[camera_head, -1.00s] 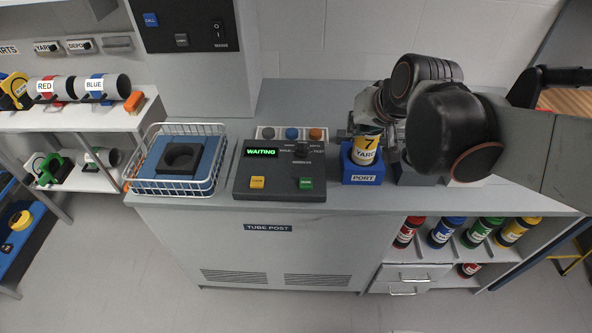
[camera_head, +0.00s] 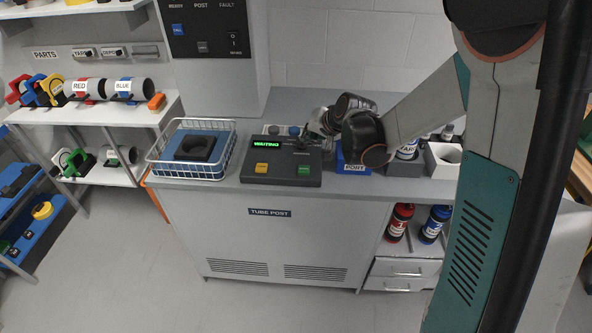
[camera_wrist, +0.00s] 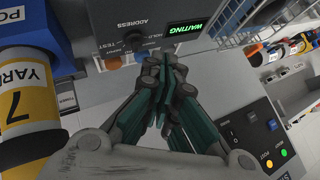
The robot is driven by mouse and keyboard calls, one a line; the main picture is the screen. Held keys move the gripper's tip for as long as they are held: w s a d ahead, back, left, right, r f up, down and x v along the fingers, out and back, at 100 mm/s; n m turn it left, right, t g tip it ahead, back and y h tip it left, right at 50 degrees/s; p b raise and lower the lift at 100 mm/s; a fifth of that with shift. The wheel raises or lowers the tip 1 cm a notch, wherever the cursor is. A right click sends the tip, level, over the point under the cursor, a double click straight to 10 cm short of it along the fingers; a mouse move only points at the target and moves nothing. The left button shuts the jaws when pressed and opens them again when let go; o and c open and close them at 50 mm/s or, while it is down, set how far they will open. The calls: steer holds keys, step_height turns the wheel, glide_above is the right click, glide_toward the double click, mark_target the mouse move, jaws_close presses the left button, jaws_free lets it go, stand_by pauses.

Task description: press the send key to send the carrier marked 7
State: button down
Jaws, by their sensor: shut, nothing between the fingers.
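The carrier marked 7 (camera_wrist: 25,105), yellow-banded with a "YARD" label, stands in the blue port at the left of the wrist view. In the head view my arm hides it; part of the blue port block (camera_head: 355,169) shows. The dark control panel (camera_head: 250,181) has a green "WAITING" display (camera_head: 268,143), a yellow key (camera_head: 267,169) and a green key (camera_head: 304,171); the key labels are too small to read. My gripper (camera_wrist: 165,68) is shut and empty, over the panel's right side near the address knob (camera_wrist: 135,40). Neither key shows in the wrist view.
A white wire basket (camera_head: 188,172) with a blue pad stands left of the panel. A wall cabinet (camera_head: 207,45) rises behind. The counter front edge is clear.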

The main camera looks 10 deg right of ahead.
mark_target(307, 168)
steer(key=shift+a+f, duration=0.2)
steer(key=shift+f, duration=0.15)
steer(key=shift+f, duration=0.1)
step_height(307, 168, down, 9)
steer(key=b, duration=0.6)
steer(key=shift+w, duration=0.1)
stand_by(1.4)
steer(key=shift+f+b, duration=0.25)
steer(key=shift+b, duration=0.35)
